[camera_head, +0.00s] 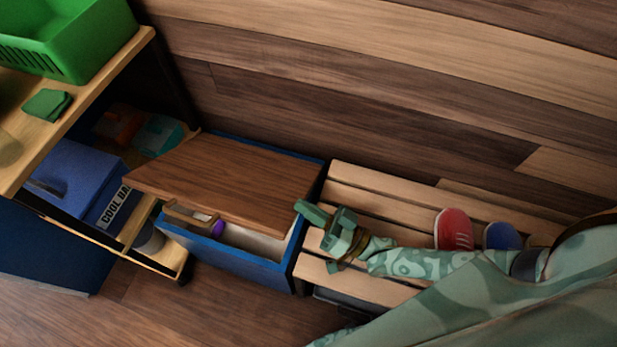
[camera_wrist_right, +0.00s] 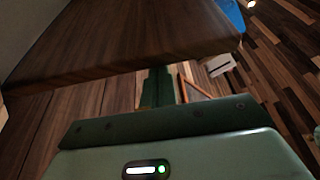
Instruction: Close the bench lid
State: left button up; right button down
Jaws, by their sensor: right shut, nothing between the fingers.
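The bench is a blue box (camera_head: 235,262) with a brown wooden lid (camera_head: 235,180). The lid is partly raised at the front, and a gap shows the light inside of the box. My right gripper (camera_head: 303,208) is shut and empty at the lid's right front corner, above the slatted seat. In the right wrist view the lid (camera_wrist_right: 120,40) spans the top, and the shut green fingers (camera_wrist_right: 158,85) reach up to its edge. I cannot tell whether they touch it. My left gripper is not in view.
A tan wooden item (camera_head: 188,215) and a purple item (camera_head: 218,229) lie in the box. Right of it stands a slatted seat (camera_head: 375,190) with a red shoe (camera_head: 453,229) and a blue shoe (camera_head: 502,236). A shelf unit (camera_head: 85,105) with a green basket (camera_head: 75,45) stands left.

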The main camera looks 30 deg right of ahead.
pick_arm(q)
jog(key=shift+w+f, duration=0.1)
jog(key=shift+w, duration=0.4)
